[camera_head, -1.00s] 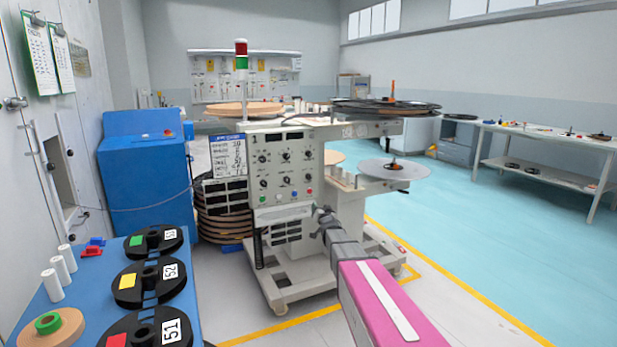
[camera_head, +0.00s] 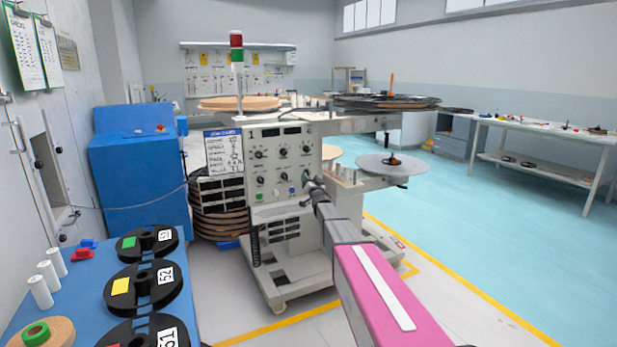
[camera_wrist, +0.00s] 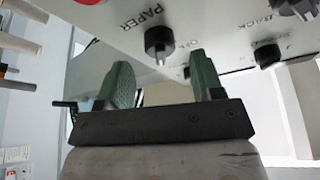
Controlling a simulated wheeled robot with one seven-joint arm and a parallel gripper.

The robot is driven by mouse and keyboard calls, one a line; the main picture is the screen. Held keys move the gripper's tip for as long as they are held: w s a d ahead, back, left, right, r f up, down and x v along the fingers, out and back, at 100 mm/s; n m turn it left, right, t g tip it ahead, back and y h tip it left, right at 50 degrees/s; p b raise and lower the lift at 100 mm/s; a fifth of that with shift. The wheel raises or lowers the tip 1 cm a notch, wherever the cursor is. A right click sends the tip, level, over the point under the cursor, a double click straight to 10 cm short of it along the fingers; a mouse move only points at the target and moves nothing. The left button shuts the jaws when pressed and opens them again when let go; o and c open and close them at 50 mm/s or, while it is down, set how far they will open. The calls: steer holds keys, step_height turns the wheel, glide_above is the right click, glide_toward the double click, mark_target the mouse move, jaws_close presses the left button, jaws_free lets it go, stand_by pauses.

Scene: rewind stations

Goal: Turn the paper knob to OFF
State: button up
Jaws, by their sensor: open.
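The paper knob (camera_wrist: 158,43) is a black knob on the pale machine panel, just beside the word PAPER, in the wrist view. My gripper (camera_wrist: 162,78) is open, with its two green fingers apart and nothing visible between them. The knob shows just beyond the fingertips, roughly between them, and appears clear of both. In the head view my gripper (camera_head: 309,184) is at the lower right of the control panel (camera_head: 270,166). The paper knob cannot be picked out there, as my gripper covers that part.
A second black knob (camera_wrist: 267,54), near the word BACK, sits to the right in the wrist view. A grey disc (camera_head: 375,168) sticks out right of the panel. A blue table (camera_head: 75,290) with black reels stands at lower left. Open floor lies to the right.

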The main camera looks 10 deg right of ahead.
steer(key=shift+x, duration=1.4)
steer(key=shift+c, duration=0.2)
steer(key=c, duration=0.9)
steer(key=shift+n+y, duration=0.4)
steer(key=shift+n, duration=0.2)
steer(key=n+y, duration=0.2)
steer(key=n, duration=0.2)
steer(key=n+g+y, duration=0.1)
steer(key=n+y, duration=0.1)
steer(key=n, duration=0.2)
steer(key=shift+d, duration=0.1)
steer(key=n+g+y, duration=0.1)
steer(key=n, duration=0.1)
steer(key=n+y, duration=0.1)
steer(key=n, duration=0.2)
steer(key=n+g+y, duration=0.1)
steer(key=n, duration=0.2)
steer(key=shift+g, duration=0.3)
steer(key=shift+n, duration=0.3)
